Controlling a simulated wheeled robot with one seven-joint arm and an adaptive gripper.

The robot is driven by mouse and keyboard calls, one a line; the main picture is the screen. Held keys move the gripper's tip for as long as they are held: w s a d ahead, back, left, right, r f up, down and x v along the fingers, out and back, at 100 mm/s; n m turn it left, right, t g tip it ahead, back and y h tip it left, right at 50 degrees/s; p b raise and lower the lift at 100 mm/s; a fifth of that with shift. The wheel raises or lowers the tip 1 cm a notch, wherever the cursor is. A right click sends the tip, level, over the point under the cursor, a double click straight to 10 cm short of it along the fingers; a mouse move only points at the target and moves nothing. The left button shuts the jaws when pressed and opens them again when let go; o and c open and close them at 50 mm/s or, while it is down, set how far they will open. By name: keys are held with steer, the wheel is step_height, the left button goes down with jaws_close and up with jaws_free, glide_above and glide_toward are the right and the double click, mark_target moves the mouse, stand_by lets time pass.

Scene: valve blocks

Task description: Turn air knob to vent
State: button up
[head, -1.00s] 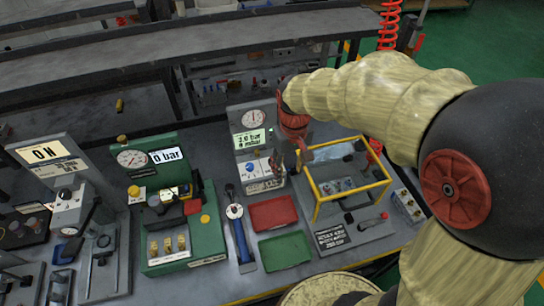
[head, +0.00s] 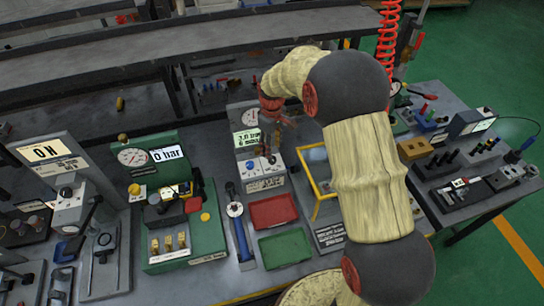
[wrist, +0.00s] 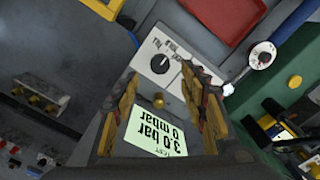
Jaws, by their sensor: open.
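The air knob (wrist: 160,63) is a dark round dial with a pale pointer on a white panel, seen upside down in the wrist view. Small labels sit around it, too small to read surely. The unit's screen (wrist: 160,135) reads 3.0 bar and 0 mbar; it also shows in the head view (head: 246,140). My gripper (wrist: 161,76) is open and empty, its two fingers on either side of the panel with the knob between and just beyond the tips. I cannot tell whether they touch it. In the head view my gripper (head: 283,118) is above the unit, partly hidden.
A red tray (head: 273,210) and a green tray (head: 285,249) lie in front. A blue-handled tool (head: 241,235) and a green gauge unit (head: 200,225) stand left. A yellow frame (head: 312,180) is close on the right, partly behind my arm.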

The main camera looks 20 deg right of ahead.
mark_target(272, 161)
steer(key=shift+f+b, duration=0.35)
steer(key=shift+f, duration=2.45)
steer(key=shift+c, duration=1.3)
steer(key=c, duration=0.8)
jaws_close()
